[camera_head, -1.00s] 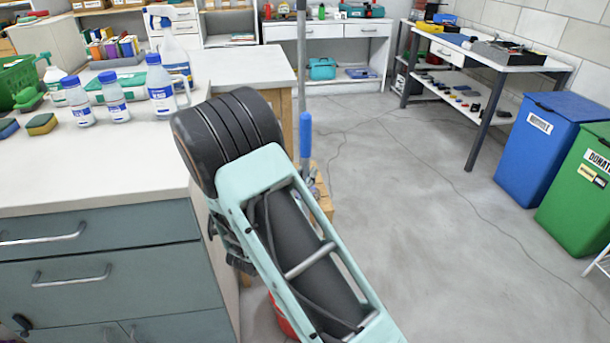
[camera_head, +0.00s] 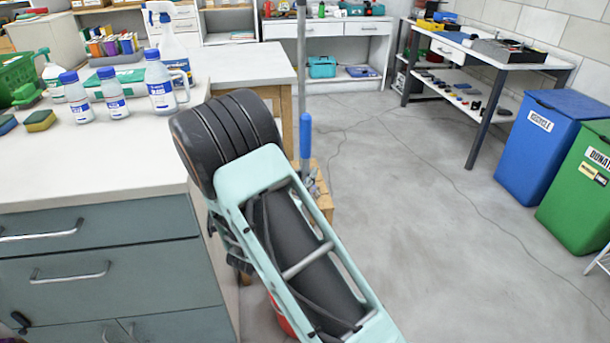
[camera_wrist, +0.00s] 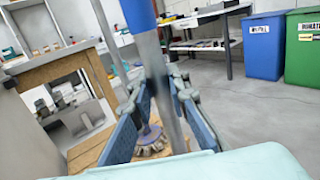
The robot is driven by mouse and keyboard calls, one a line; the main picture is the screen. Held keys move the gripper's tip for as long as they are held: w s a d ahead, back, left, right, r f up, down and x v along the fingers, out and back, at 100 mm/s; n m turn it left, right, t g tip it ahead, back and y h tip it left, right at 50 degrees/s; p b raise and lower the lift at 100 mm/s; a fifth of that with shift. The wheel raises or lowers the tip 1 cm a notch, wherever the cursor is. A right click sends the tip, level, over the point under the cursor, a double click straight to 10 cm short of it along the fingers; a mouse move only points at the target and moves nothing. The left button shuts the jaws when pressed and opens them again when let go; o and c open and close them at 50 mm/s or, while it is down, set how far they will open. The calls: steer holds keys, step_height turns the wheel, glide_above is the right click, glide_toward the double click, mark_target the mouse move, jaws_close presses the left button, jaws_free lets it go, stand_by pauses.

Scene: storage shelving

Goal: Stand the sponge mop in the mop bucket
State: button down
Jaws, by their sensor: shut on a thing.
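The mop's grey pole with a blue grip (camera_head: 305,136) stands nearly upright beyond my arm in the head view. In the wrist view the pole (camera_wrist: 168,88) passes between the fingers of my gripper (camera_wrist: 163,112), which is shut on it. The blue sleeve (camera_wrist: 138,14) is above the fingers. Low between the fingers is a blue and grey ridged piece (camera_wrist: 152,140) over a wooden surface; I cannot tell if it is the mop's head. A red edge (camera_head: 281,318) low behind my arm is mostly hidden; I cannot tell if it is the mop bucket.
A white-topped counter (camera_head: 110,165) with bottles and sponges is at the left, close to my arm. A wooden piece (camera_head: 323,200) stands just behind the pole. Blue (camera_head: 545,150) and green (camera_head: 580,190) bins stand at the right. The floor (camera_head: 420,240) between is open.

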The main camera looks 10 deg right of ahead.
steer(key=c, duration=1.8)
jaws_free()
steer(key=shift+o, duration=0.2)
